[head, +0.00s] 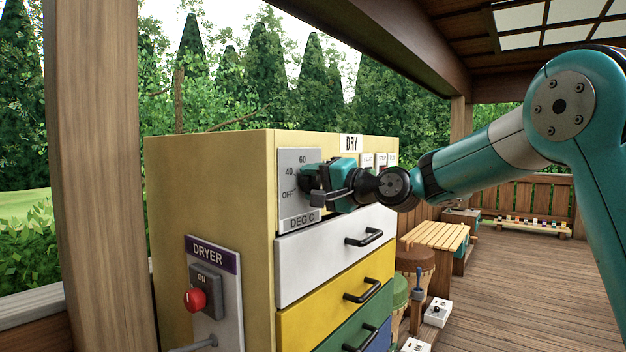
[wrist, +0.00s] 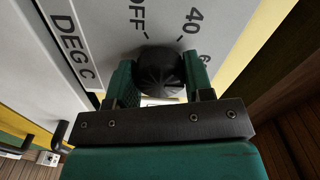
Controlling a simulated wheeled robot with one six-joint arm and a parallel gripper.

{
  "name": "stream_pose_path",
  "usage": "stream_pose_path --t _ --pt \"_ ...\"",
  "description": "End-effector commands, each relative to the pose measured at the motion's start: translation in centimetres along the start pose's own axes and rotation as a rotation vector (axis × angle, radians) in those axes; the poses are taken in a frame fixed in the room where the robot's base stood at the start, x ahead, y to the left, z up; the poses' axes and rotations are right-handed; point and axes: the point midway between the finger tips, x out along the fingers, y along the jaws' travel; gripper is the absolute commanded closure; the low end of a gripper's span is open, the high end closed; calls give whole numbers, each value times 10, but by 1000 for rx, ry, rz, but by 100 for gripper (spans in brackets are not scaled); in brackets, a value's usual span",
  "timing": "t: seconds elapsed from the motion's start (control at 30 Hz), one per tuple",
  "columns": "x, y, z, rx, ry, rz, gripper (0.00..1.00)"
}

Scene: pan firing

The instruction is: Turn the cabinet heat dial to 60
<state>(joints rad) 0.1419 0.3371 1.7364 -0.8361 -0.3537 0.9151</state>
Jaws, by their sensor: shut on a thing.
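The cabinet (head: 210,190) is cream-yellow, with a grey dial plate (head: 290,160) marked OFF, 40, 60 and DEG C at its upper front. My gripper (head: 314,188) is at this plate. In the wrist view the black ridged heat dial (wrist: 160,72) sits between the two green fingers of my gripper (wrist: 161,82), which are shut on its sides. The OFF, 40 and part of the 60 marks show above the dial there. In the head view my gripper hides most of the dial. I cannot tell which mark the dial points at.
Below the plate are a white drawer (head: 325,255), a yellow drawer (head: 325,312) and more drawers, with protruding black handles. A DRYER panel (head: 217,300) with a red knob (head: 194,300) is on the cabinet's left side. Small DRY buttons (head: 368,160) are right of the dial plate.

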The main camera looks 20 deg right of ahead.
Motion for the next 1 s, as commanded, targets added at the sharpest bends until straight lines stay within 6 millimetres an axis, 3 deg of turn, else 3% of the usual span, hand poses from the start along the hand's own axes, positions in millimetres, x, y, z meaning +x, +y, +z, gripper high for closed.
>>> stream_pose_path --t 0.57,0.6,0.67,1.0 --pt "0 2 1 32 -3 4 76" --pt "0 2 1 32 -3 4 44" --pt "0 2 1 31 -2 4 30" --pt "-3 1 1 29 -1 1 27"
